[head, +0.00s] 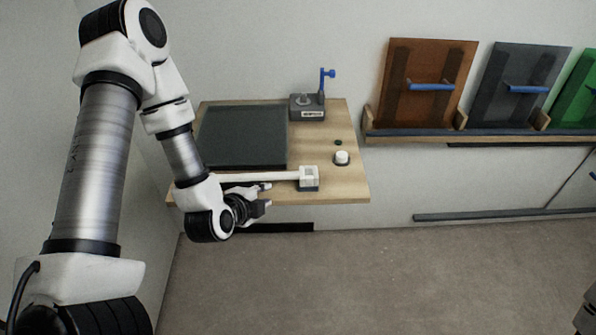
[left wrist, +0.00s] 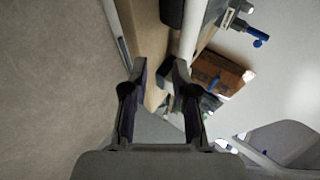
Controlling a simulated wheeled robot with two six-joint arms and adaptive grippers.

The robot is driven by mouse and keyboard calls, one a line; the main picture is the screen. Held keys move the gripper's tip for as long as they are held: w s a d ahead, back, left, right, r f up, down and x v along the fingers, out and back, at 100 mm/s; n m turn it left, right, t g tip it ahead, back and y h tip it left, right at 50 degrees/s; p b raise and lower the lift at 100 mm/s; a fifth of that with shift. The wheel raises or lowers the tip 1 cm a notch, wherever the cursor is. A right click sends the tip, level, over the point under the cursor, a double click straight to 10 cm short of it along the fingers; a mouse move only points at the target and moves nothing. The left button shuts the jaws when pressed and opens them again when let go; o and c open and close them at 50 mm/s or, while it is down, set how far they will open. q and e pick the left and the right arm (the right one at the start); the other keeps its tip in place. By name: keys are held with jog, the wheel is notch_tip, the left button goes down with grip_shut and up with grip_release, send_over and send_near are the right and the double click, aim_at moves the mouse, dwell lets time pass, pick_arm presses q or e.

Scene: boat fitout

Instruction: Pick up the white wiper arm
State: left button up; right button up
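The white wiper arm (head: 262,177) lies lengthwise near the front of the wooden table, with a blocky white head on a dark foot at its right end. Its left part is hidden behind my left wrist. My left gripper (head: 262,200) is at the table's front edge, just in front of the wiper arm in the head view. In the left wrist view the gripper's dark fingers (left wrist: 158,76) are apart with nothing clearly held between them. A white bar, which looks like the wiper arm (left wrist: 194,28), runs up beyond the right finger. My right gripper does not show.
The table (head: 343,187) also holds a dark flat panel (head: 243,137), a grey device with a blue lever (head: 308,112) and a small white knob (head: 342,158). Brown (head: 430,78) and grey (head: 512,85) boards with blue handles stand on a wall rack. The floor in front is clear.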

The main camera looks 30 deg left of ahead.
aim_at(273, 177)
pick_arm(q)
jog(key=w+b, duration=0.1)
jog(key=w+a+r+b, duration=0.1)
jog(key=b, duration=0.1)
jog(key=shift+w+a+r+n+t, duration=0.2)
jog(key=shift+w+n+t, duration=0.1)
jog(key=shift+t, duration=0.1)
jog(key=shift+w+f+b, duration=0.1)
jog(key=shift+w+b, duration=0.2)
jog(key=x, duration=0.5)
jog(key=shift+w+d+p, duration=0.15)
jog(key=shift+d+p, duration=0.05)
jog(key=shift+p, duration=0.1)
grip_shut()
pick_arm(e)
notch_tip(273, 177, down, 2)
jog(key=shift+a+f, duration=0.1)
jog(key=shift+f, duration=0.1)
